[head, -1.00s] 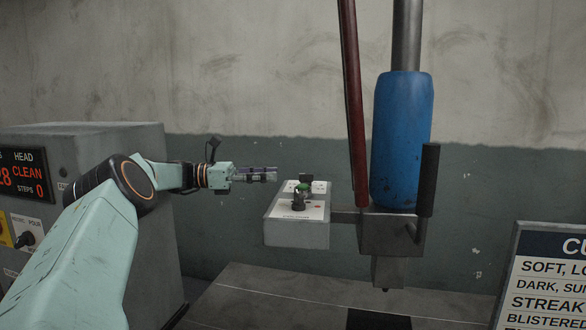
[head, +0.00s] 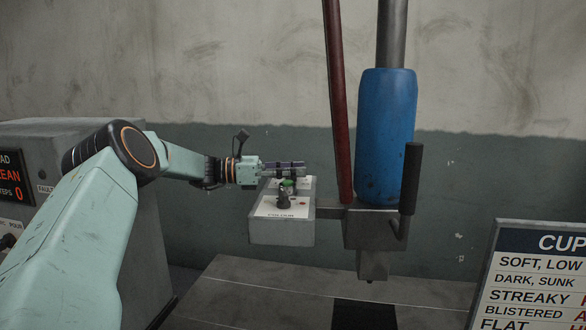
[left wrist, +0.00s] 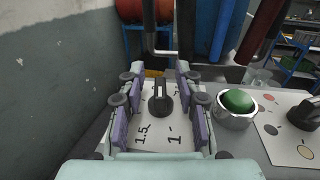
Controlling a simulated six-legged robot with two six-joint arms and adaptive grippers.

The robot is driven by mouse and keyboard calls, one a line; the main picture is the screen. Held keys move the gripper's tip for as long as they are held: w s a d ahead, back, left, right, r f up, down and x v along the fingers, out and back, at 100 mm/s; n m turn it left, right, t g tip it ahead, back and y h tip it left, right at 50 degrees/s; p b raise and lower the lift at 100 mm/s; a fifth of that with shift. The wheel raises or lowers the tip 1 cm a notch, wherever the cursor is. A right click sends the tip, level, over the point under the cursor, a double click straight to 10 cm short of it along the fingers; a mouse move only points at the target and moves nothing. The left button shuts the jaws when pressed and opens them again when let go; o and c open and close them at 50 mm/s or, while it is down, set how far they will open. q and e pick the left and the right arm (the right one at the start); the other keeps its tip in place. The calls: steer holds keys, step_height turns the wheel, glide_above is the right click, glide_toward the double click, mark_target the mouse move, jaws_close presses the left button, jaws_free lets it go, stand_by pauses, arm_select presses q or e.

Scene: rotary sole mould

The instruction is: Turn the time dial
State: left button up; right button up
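The time dial is a black knob (left wrist: 160,98) on a white plate marked 1 and 1.5, seen in the left wrist view. My left gripper (left wrist: 160,74) is open, with its purple-padded fingers on either side of the knob and gaps between. How far down the fingers reach around it I cannot tell. In the head view my left gripper (head: 298,167) is over the far end of the grey control box (head: 282,233), where it hides the dial. My right gripper is not in view.
A green button (left wrist: 238,101) in a metal collar stands right beside the fingers. Beyond it is a black colour knob (head: 284,199). A dark red pipe (head: 337,100), a blue cylinder (head: 386,130) and a black handle (head: 411,180) stand right of the box.

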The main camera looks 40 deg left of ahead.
arm_select(q)
steer(key=shift+s, duration=0.1)
steer(key=shift+c, duration=0.3)
jaws_close()
steer(key=shift+a+f+b, duration=0.1)
steer(key=shift+a+b, duration=0.05)
steer(key=shift+b, duration=0.25)
steer(key=shift+m+g+h+b, duration=0.3)
steer(key=shift+m+g+b, duration=0.1)
steer(key=shift+b, duration=0.25)
steer(key=shift+r+m+g+h+b, duration=0.2)
steer(key=shift+m+g+h+b, duration=0.25)
steer(key=shift+g+b, duration=0.2)
steer(key=shift+o, duration=0.3)
jaws_free()
